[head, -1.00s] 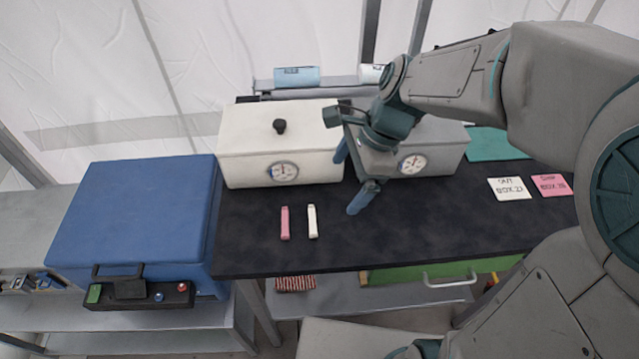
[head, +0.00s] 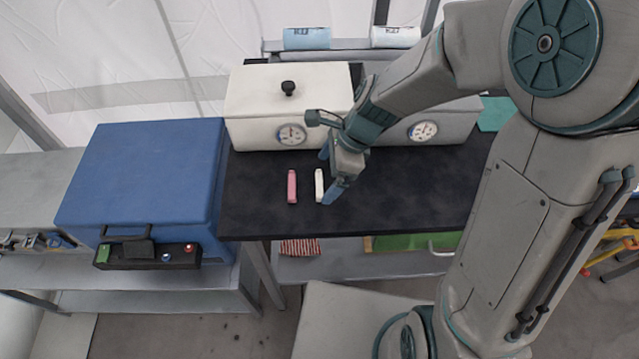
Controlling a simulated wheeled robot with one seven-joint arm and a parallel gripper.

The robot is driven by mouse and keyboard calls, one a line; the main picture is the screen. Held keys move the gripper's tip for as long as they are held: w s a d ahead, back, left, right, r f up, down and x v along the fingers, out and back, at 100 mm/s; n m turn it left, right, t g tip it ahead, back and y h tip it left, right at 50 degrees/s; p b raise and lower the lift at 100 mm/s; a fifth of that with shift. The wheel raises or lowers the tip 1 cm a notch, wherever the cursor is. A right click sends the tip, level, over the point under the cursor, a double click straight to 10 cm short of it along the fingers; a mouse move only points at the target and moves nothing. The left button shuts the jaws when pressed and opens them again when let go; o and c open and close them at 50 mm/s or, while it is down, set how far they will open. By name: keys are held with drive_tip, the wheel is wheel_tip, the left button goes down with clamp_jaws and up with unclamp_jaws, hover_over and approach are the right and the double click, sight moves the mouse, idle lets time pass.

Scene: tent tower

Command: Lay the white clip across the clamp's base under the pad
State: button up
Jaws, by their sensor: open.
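The white clip (head: 319,186) lies on the dark table top (head: 265,222), its long side pointing toward the table's front edge. A pink clip (head: 292,187) lies parallel to it, a little to its left. My gripper (head: 330,173) is open and empty, its fingers pointing down and left. In the picture its fingertips are close to the white clip's right side; I cannot tell how high they are above the table. I cannot make out for certain which thing is the clamp, its base or its pad.
A white box (head: 255,100) with a dial and a grey box (head: 450,125) with a dial stand behind the clips. A big blue box (head: 140,180) with a control panel stands at the left. Small metal parts (head: 30,242) sit on the grey bench at far left. Table left of the clips is clear.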

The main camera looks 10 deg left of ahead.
sight(320, 184)
drive_tip(key=shift+x, duration=1.7)
drive_tip(key=shift+w+d, duration=0.15)
drive_tip(key=shift+w, duration=0.05)
drive_tip(key=c, duration=1.1)
drive_tip(key=shift+c, duration=0.2)
